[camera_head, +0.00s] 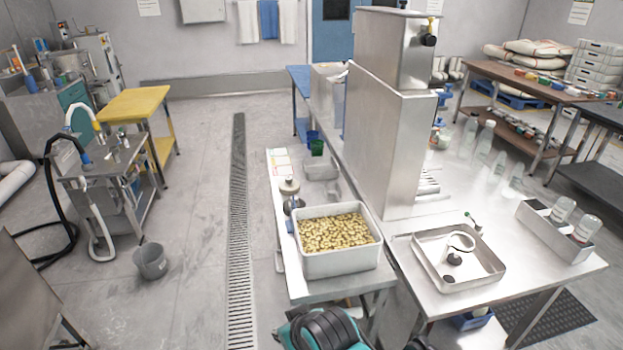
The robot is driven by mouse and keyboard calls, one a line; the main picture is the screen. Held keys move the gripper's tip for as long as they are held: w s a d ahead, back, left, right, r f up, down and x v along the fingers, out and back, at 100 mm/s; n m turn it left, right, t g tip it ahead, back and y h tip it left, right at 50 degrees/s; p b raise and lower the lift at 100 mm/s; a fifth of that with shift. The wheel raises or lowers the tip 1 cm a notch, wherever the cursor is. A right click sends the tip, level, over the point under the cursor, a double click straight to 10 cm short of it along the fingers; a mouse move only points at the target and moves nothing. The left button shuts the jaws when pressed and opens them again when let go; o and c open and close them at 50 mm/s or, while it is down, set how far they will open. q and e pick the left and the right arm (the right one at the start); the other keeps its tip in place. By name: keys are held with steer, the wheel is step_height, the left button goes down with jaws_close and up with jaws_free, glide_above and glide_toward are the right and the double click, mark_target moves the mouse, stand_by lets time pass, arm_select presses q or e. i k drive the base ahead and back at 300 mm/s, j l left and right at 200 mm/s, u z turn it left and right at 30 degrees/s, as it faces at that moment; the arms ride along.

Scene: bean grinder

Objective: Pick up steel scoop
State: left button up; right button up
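I cannot clearly make out the steel scoop. A small shiny metal piece (334,190) lies on the narrow steel bench behind the bean bin, and it may be the scoop, but it is too small to tell. The white bin (341,264) full of pale yellow beans (335,233) stands at the front end of that bench. No scoop shows clearly in the beans. Neither of my grippers can be made out in this view.
A tall steel machine (385,140) stands right of the bin. A shallow steel tray (427,262) with loose parts lies on the right table (530,268). A small metal pan (321,167) sits farther back. The floor left of the bench is clear around the drain (238,230).

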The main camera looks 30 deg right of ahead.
mark_target(332, 189)
steer(key=i+j, duration=0.1)
steer(key=i, duration=0.7)
steer(key=i+z, duration=0.1)
steer(key=i, duration=0.65)
steer(key=i+j, duration=0.2)
steer(key=i, duration=0.6)
steer(key=l+z, duration=0.05)
